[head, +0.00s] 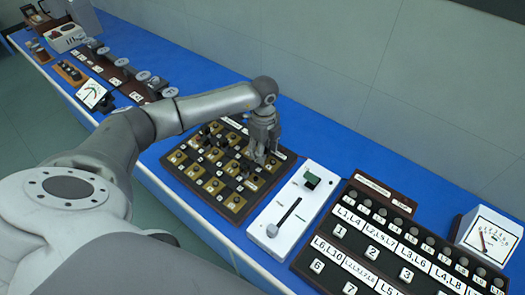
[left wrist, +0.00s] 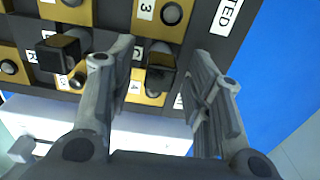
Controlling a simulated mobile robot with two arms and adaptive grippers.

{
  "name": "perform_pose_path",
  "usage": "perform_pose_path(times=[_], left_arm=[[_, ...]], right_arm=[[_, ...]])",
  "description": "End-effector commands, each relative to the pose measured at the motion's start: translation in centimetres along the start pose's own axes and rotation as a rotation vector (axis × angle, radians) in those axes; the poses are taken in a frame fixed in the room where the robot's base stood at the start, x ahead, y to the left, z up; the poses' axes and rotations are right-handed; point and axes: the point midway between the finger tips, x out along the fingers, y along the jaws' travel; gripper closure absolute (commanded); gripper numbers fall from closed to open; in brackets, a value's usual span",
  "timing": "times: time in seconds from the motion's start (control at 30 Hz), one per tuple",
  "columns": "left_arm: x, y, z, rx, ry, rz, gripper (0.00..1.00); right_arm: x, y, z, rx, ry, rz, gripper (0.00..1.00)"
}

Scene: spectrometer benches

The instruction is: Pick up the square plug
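The brown plug board (head: 190,186) lies on the blue bench with several dark plugs on brass plates. My left gripper (head: 262,155) points down over the board's right rear part. In the left wrist view, my left gripper (left wrist: 163,62) is open, one finger on each side of a black, square-looking plug (left wrist: 160,79). Gaps show between this plug and both fingers. A second square-looking black plug (left wrist: 57,53) stands outside the left finger. Round dark knobs or plugs (left wrist: 171,14) sit on other brass plates. My right gripper is in neither view.
A white slider panel (head: 290,213) stands right of the board, with a dark green block on it. Further right are a black labelled panel (head: 375,238) and a white meter (head: 490,236). The wall runs along the bench's rear; bare blue bench (head: 335,140) lies behind the panels.

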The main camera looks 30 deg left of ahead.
Motion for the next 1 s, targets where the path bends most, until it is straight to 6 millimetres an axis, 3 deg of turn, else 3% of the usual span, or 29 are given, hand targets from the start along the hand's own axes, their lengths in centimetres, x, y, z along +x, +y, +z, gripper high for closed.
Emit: perform_pose_path(times=[0.03, 0.37, 0.73, 1.0], left_arm=[[0.0, 0.0, 0.0, 0.000, 0.000, 0.000, 0.60], [-0.1, 0.0, 0.0, 0.000, 0.000, 0.000, 1.00], [-0.6, -0.1, 0.0, 0.000, 0.000, -0.001, 1.00], [-3.6, 0.5, -0.2, 0.002, -0.001, 0.000, 1.00]], right_arm=[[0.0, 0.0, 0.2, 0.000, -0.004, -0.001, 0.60], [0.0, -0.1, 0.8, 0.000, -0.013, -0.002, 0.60], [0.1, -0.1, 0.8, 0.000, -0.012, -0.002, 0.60], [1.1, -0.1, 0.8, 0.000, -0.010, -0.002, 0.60]])
